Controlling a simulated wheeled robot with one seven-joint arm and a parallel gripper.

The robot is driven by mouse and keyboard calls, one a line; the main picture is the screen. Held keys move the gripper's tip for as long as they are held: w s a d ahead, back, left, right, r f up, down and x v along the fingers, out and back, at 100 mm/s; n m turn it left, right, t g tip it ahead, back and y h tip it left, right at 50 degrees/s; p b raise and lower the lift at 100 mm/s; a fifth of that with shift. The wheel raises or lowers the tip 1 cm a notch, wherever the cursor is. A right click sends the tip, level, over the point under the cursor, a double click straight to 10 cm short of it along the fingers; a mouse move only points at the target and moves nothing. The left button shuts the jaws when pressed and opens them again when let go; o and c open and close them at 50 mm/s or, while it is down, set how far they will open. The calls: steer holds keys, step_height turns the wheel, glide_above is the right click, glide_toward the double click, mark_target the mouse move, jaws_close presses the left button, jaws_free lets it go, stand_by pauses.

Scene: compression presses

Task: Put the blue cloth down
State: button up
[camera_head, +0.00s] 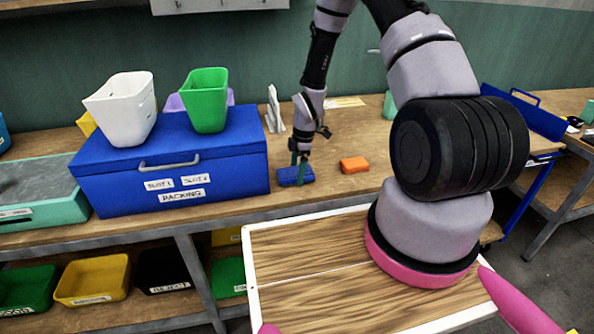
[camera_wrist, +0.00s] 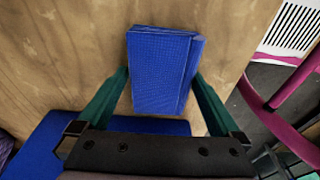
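The blue cloth (camera_head: 287,177) is a folded block at the bench's front part, just right of the blue packing box. In the wrist view the cloth (camera_wrist: 162,70) lies between the two green fingers of my gripper (camera_wrist: 162,74). The fingertips meet its left and right edges with no clear gap. In the head view my gripper (camera_head: 298,170) points down, with one finger in front of the cloth. The cloth is at bench height; I cannot tell whether its underside touches the wood.
The blue packing box (camera_head: 230,170) carries a white bin (camera_head: 122,112) and a green bin (camera_head: 206,100). An orange block (camera_head: 354,164) lies right of the cloth. A white rack (camera_head: 274,112) stands behind. Bare wood lies around the block. My own tray top is in front.

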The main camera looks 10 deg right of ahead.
steer(key=s+d+r+m+t, duration=0.15)
steer(key=r+m, duration=0.25)
steer(key=r, duration=0.8)
steer(key=s+d+r+m+t+h, duration=0.1)
steer(key=s+d+r+m, duration=0.15)
steer(key=r, duration=0.95)
steer(key=s+d+r+m+t, duration=0.15)
steer(key=r+m, duration=0.25)
steer(key=r, duration=0.9)
steer(key=s+r+m+t, duration=0.1)
steer(key=s+r+m, duration=0.5)
steer(key=s, duration=0.2)
steer(key=s+r+m+t+y, duration=0.1)
steer(key=s+r+m+t, duration=0.1)
steer(key=s+r+m, duration=0.3)
steer(key=s+r, duration=0.1)
steer(key=s, duration=0.3)
steer(key=shift+r+m, duration=0.3)
steer(key=shift+m, duration=0.05)
steer(key=shift+w, duration=0.1)
